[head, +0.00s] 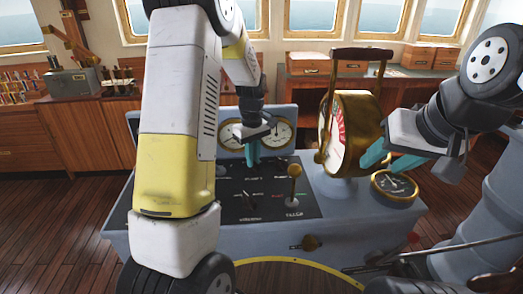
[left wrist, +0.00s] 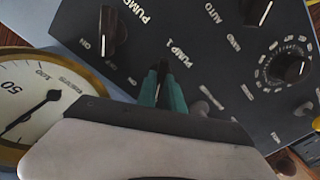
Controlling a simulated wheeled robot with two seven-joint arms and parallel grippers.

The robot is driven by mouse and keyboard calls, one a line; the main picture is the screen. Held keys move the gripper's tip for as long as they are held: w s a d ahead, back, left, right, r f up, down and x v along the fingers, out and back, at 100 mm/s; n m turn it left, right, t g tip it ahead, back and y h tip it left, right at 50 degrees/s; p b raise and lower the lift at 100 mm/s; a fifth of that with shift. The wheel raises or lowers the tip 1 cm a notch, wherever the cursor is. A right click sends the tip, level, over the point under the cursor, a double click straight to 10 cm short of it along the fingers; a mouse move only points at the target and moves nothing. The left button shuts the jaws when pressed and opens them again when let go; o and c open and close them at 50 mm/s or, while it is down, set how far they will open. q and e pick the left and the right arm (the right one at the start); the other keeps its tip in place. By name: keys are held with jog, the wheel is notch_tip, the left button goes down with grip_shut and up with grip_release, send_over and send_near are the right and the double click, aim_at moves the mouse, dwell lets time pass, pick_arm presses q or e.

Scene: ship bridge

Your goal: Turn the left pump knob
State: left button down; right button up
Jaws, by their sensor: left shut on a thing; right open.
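The left pump knob is a small black knob (left wrist: 162,66) beside the "PUMP 1" label on the dark panel in the left wrist view. My left gripper (left wrist: 161,88) is shut on it, with a teal finger on either side. In the head view my left gripper (head: 253,153) points down at the far part of the console panel, and its fingers hide the knob. A second black pump knob (left wrist: 109,33) stands beside it with "ON" marked around it. My right gripper (head: 390,160) is open and empty, right of the brass telegraph.
The brass telegraph (head: 352,125) and a round brass gauge (head: 396,186) are close to my right gripper. Two dial gauges (head: 279,134) stand behind the panel. A brass-knobbed lever (head: 294,180) rises from the panel (head: 270,204). A black dial (left wrist: 296,69) shows in the left wrist view.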

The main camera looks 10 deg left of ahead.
pick_arm(q)
jog(key=c, duration=1.5)
grip_release()
jog(key=shift+o, duration=0.2)
jog(key=shift+r, duration=3.95)
jog(key=s+d+r+m+t+h, duration=0.1)
jog(key=s+r+m+t+h, duration=0.3)
jog(key=s+r, duration=0.8)
jog(key=s+d+m+t+y, duration=0.1)
jog(key=s+m, duration=0.5)
jog(key=s, duration=0.6)
jog(key=shift+s+d+t+y, duration=0.2)
jog(key=shift+s+t+y, duration=0.15)
jog(key=shift+t, duration=0.25)
